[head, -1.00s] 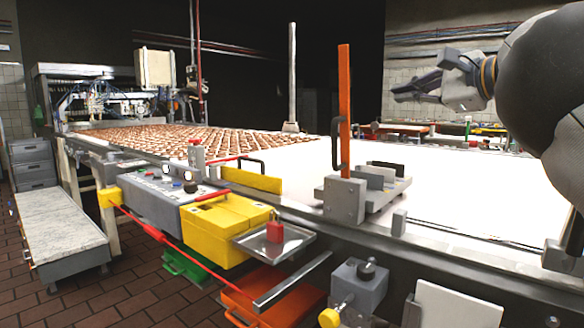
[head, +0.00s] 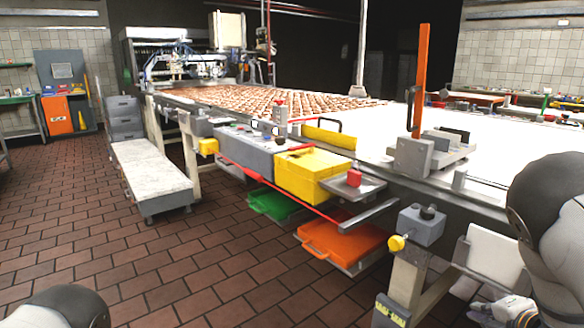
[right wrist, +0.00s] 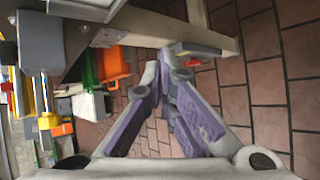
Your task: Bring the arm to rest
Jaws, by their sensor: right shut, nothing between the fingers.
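My right gripper (right wrist: 166,72) is shut and empty in the right wrist view, with its two purple-grey fingers meeting at the tips over the brick floor. In the head view my right arm hangs at the right edge. Only a small part of its gripper (head: 492,310) shows low at the bottom right, in front of the line's frame. My left gripper is out of view; only a dark rounded part of my left arm shows at the bottom left.
The long conveyor (head: 390,150) carries rows of brown biscuits at its far end. Its frame leg (head: 408,282), a yellow box (head: 305,172) and an orange crate (head: 345,243) stand near my right arm. The brick floor (head: 150,265) at left is open, beside a low bench (head: 152,172).

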